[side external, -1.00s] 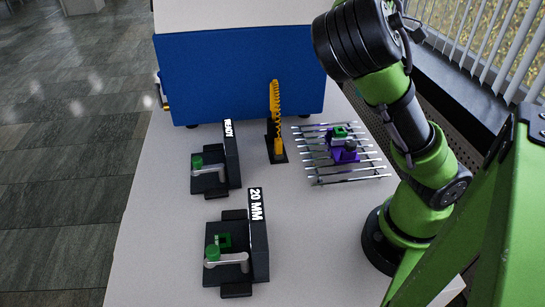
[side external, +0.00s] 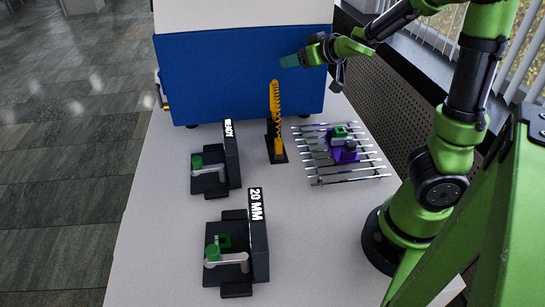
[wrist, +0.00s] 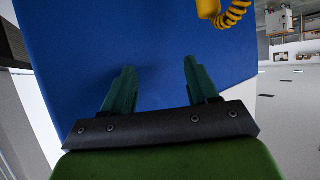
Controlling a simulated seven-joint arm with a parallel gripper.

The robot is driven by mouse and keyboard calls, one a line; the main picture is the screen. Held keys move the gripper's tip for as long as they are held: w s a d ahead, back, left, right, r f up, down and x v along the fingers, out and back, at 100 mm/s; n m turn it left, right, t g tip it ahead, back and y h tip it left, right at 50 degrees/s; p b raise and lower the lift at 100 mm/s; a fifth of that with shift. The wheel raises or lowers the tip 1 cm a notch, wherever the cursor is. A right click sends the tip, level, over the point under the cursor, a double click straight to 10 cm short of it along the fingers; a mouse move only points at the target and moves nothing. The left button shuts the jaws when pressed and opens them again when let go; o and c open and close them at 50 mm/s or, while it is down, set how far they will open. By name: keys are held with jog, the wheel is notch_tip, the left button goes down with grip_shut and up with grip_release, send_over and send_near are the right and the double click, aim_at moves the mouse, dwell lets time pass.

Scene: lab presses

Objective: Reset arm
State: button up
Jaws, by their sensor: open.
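My gripper (side external: 290,61) is in the air at the upper right of the side view, in front of the blue-fronted machine and above the table. Its two teal fingers are spread with nothing between them, as the wrist view (wrist: 160,82) shows. My arm stands at the right side of the table and reaches back and to the left. No object is in contact with the gripper.
Two black presses stand on the white table (side external: 160,240), one reading READY (side external: 232,160) and one reading 20 MM (side external: 258,240). A yellow coiled piece (side external: 275,110) stands upright behind them. A metal rack (side external: 345,180) holds purple and green parts. The blue machine (side external: 235,80) fills the back.

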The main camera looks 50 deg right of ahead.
jog(key=s+a+r+m+g+y, duration=0.1)
jog(key=s+a+g+y, duration=0.1)
jog(key=s+a, duration=0.6)
jog(key=s+a+r+m+g+y, duration=0.1)
jog(key=s+a+g+y, duration=0.1)
jog(key=s+a, duration=0.7)
jog(key=a+g, duration=0.1)
jog(key=a, duration=0.4)
jog(key=shift+a, duration=0.3)
jog(key=shift+r, duration=0.1)
dwell(1.5)
